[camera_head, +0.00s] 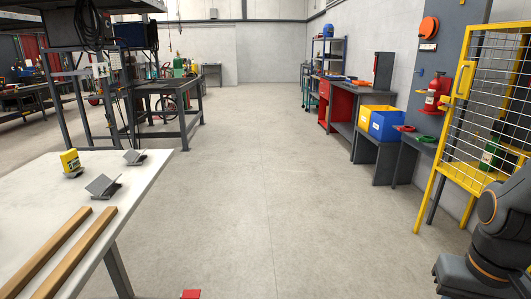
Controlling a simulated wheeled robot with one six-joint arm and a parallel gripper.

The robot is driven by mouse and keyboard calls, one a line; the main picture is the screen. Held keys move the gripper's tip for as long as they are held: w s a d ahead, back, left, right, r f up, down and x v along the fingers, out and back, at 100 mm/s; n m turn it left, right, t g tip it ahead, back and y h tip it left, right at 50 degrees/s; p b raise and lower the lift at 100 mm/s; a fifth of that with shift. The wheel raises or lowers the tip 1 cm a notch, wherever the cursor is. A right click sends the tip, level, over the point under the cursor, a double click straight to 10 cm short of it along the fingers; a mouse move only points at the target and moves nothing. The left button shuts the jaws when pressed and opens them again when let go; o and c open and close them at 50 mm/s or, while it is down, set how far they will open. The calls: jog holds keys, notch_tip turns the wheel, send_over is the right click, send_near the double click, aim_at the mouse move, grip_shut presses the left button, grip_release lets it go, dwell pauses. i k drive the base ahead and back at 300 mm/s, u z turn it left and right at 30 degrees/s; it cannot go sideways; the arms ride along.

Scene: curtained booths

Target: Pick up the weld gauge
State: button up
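I cannot tell for sure which thing is the weld gauge. On the white table (140,178) at the left, a small yellow object (70,159) with dark markings stands upright near the far left part. Two small grey angled plates on dark bases, one farther (134,157) and one nearer (103,187), are to its right. Part of my dark arm shows at the lower right edge, far from the table. My gripper is not in view.
Two wooden bars (62,254) lie along the table's front. A concrete floor aisle (268,180) is clear ahead. A red object (190,294) shows at the bottom edge.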

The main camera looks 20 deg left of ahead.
aim_at(71, 160)
jog(key=u, duration=0.6)
jog(key=i, duration=1.45)
jog(key=u, duration=1.05)
